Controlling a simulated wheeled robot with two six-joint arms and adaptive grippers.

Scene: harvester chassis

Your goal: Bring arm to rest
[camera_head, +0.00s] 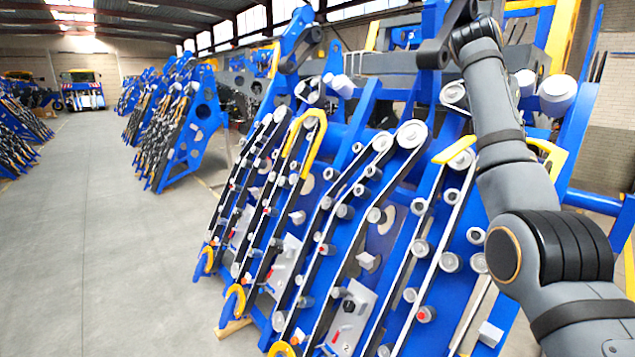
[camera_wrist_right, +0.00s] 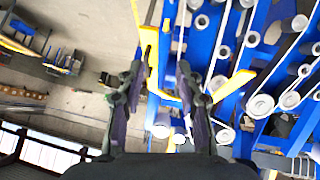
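My right arm (camera_head: 515,150) comes in from the lower right of the head view and reaches up to the top edge, in front of the blue harvester chassis (camera_head: 345,215). Its gripper cannot be made out there. In the right wrist view my right gripper (camera_wrist_right: 160,75) has its two dark fingers apart, with nothing held between them. Behind the fingers are a yellow bar (camera_wrist_right: 150,60) and blue chassis parts with pale rollers (camera_wrist_right: 262,105). I cannot tell how far the fingers are from these parts. My left arm and gripper are not in view.
More blue chassis units (camera_head: 185,125) stand in a row farther back, and others (camera_head: 15,130) line the far left. A wide grey floor aisle (camera_head: 90,230) is clear on the left. A vehicle (camera_head: 83,90) stands at its far end.

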